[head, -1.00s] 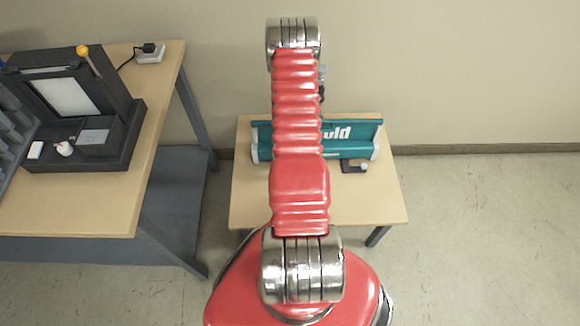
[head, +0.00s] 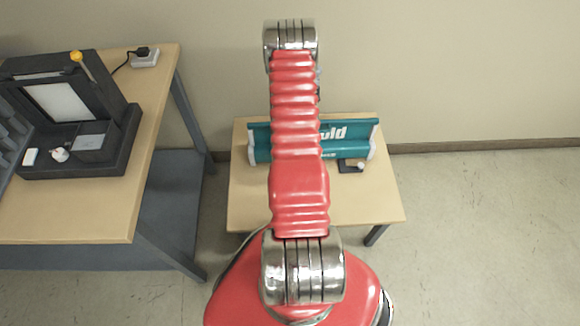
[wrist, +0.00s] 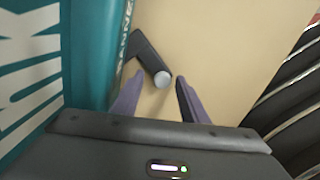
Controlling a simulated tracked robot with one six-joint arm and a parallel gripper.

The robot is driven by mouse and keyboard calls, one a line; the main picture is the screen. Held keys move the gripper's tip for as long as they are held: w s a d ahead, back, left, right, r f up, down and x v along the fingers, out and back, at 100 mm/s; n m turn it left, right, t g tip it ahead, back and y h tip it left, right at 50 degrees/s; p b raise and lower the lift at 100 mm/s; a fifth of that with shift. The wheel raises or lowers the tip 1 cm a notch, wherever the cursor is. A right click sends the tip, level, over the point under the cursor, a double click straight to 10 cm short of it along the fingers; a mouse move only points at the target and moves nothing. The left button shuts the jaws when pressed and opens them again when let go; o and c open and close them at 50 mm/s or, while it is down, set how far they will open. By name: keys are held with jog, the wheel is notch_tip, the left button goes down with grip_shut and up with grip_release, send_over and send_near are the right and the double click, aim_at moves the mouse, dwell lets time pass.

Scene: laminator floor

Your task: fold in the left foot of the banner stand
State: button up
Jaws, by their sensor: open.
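The teal banner stand (head: 346,140) lies along the back of a small wooden table (head: 375,205), its middle hidden behind my red arm. One dark foot (head: 347,166) with a pale round tip sticks out near its right end; the left foot does not show in the head view. In the wrist view the teal banner stand (wrist: 92,50) with white lettering fills the left side. A dark foot (wrist: 143,50) with a grey round end juts from it; I cannot tell which foot. My gripper (wrist: 158,97) is open, its purple-grey fingers either side of that round end, contact unclear.
The front of the small table and the floor (head: 480,230) to the right are clear.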

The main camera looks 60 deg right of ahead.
jog(key=shift+r, duration=0.1)
notch_tip(320, 180, up, 14)
jog(key=shift+f, duration=0.25)
dwell(0.7)
